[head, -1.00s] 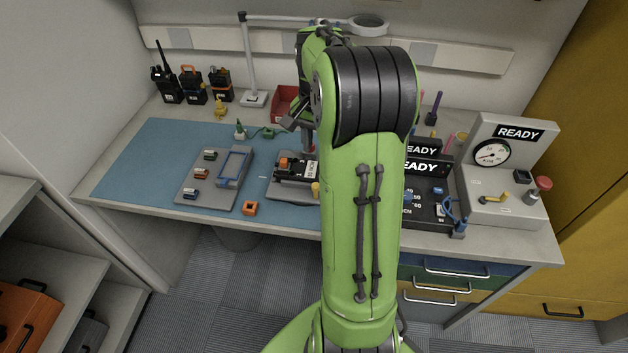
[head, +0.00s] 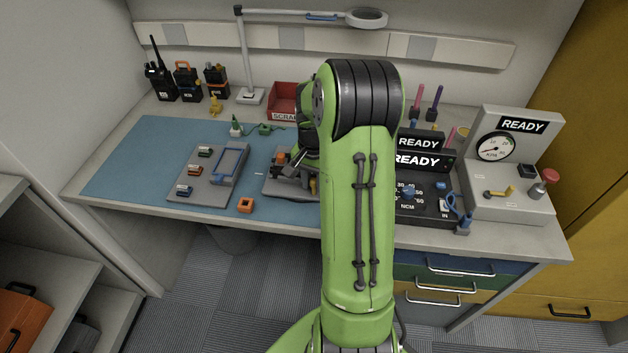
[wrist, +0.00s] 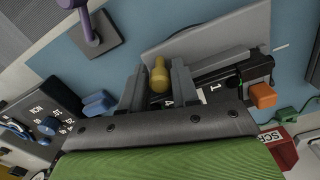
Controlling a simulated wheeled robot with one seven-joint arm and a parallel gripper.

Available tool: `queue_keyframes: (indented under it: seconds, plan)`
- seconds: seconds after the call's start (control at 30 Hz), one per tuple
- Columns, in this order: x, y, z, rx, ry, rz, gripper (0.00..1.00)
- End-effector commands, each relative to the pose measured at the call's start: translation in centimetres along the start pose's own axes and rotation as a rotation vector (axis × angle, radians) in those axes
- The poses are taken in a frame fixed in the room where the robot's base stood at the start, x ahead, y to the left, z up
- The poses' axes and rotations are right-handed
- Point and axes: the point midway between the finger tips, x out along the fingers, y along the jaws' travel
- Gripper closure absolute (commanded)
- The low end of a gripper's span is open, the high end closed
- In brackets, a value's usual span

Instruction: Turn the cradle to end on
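The cradle (head: 272,186) is a grey plate on the blue mat, left of my arm and partly hidden by it. In the wrist view its grey plate (wrist: 228,38) carries a black radio (wrist: 222,74) with white markings and an orange block (wrist: 262,95) at one end. A yellow knob (wrist: 159,76) stands upright at its side. My gripper (wrist: 158,84) is low over the cradle with its two grey fingers on either side of the knob. The fingers look open, with small gaps; contact is hard to judge.
A black READY unit (head: 425,200) and gauge stand (head: 510,205) are at right. A red scrap bin (head: 283,98) is behind. The mat's left part is clear.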

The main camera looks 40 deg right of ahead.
Motion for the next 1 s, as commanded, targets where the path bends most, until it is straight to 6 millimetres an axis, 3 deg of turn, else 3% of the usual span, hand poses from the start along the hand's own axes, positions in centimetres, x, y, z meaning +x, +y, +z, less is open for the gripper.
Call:
queue_keyframes:
  seconds: [0.03,0.17,0.2,0.67,1.0]
  plan:
    - [-0.03,0.0,-0.01,0.0,0.0,0.0,0.79]
    - [-0.04,-0.01,-0.01,0.0,0.001,0.0,0.99]
    - [-0.05,-0.01,-0.01,0.0,0.001,0.0,1.0]
    - [-0.1,-0.12,0.08,0.017,0.001,-0.001,1.0]
    - [-0.15,-0.83,0.67,0.128,0.002,-0.001,1.0]
